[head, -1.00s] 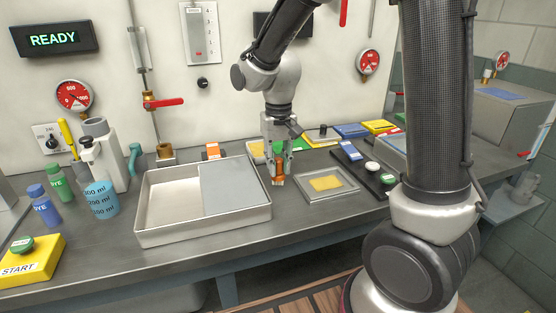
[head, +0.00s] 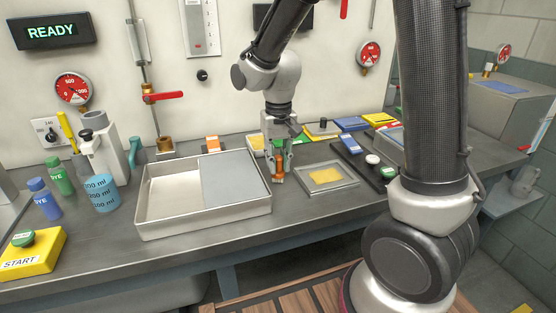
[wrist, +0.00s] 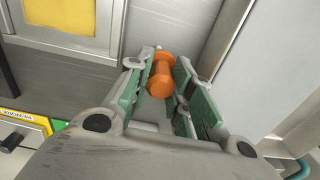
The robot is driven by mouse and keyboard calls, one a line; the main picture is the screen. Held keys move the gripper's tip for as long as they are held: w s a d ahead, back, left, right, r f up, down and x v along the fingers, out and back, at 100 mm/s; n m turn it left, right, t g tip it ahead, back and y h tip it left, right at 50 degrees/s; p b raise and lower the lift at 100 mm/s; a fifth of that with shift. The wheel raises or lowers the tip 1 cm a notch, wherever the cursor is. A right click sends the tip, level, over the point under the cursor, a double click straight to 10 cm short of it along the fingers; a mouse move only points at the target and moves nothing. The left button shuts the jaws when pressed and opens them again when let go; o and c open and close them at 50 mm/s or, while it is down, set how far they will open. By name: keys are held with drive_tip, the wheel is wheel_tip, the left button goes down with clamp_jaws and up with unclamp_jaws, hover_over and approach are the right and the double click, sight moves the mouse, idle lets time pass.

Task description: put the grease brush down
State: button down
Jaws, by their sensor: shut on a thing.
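The grease brush, with an orange handle (head: 278,164), is upright in my gripper (head: 278,168). In the wrist view the orange handle (wrist: 161,76) sits between the green-padded fingers of my gripper (wrist: 160,80), which are shut on it. The brush is over the strip of bench between the shallow metal tray and the framed plate with a yellow square. Its lower end is close to the bench top; I cannot tell whether it touches. The bristles are too small to make out.
The metal tray (head: 205,225) is close on the left, with a grey sheet (head: 229,183) across its right part. The framed plate (head: 347,183) is close on the right. Coloured boxes stand behind. Bare bench (head: 285,208) lies in front of the brush.

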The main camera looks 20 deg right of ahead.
drive_tip(key=shift+f, duration=0.2)
drive_tip(key=c, duration=1.2)
unclamp_jaws()
wheel_tip(320, 180, up, 12)
clamp_jaws()
idle(0.8)
